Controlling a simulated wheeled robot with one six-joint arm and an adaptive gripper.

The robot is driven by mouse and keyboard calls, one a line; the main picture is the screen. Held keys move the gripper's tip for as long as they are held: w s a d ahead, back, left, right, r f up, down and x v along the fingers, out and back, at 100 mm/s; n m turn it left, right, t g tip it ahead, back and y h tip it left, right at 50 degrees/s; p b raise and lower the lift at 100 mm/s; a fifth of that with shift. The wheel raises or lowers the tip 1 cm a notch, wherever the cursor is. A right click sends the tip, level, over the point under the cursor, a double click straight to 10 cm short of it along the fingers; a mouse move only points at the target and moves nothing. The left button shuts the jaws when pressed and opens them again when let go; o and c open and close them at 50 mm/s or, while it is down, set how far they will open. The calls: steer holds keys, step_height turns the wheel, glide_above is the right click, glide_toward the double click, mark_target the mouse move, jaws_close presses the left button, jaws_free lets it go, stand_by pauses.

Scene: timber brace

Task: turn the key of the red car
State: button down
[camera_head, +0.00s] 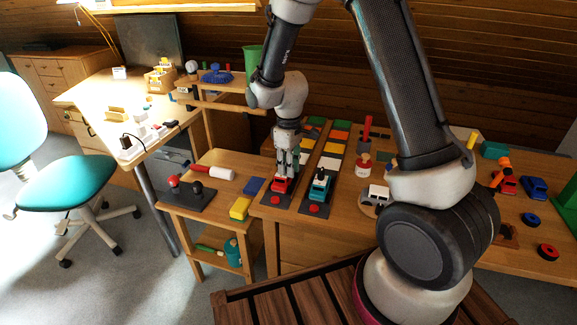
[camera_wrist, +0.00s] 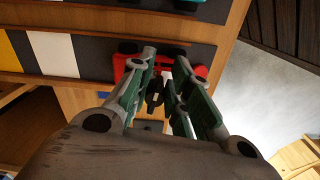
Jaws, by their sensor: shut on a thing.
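The red car (camera_head: 281,185) sits on a dark plate on the wooden table in the head view. In the wrist view the red car (camera_wrist: 121,67) lies beyond my fingers, partly hidden by them. My gripper (camera_head: 286,165) points down directly over the red car. In the wrist view my gripper (camera_wrist: 163,95) has its fingers around a small dark piece at the car, which looks like the key (camera_wrist: 154,98). The fingers hide most of it, and its turn angle cannot be told.
A teal car (camera_head: 319,186) stands on a dark plate close to the right. Red buttons (camera_head: 274,200) lie in front of the cars.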

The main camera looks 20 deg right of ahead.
steer(key=c, duration=1.3)
jaws_free()
steer(key=shift+c, duration=0.2)
step_height(320, 180, up, 12)
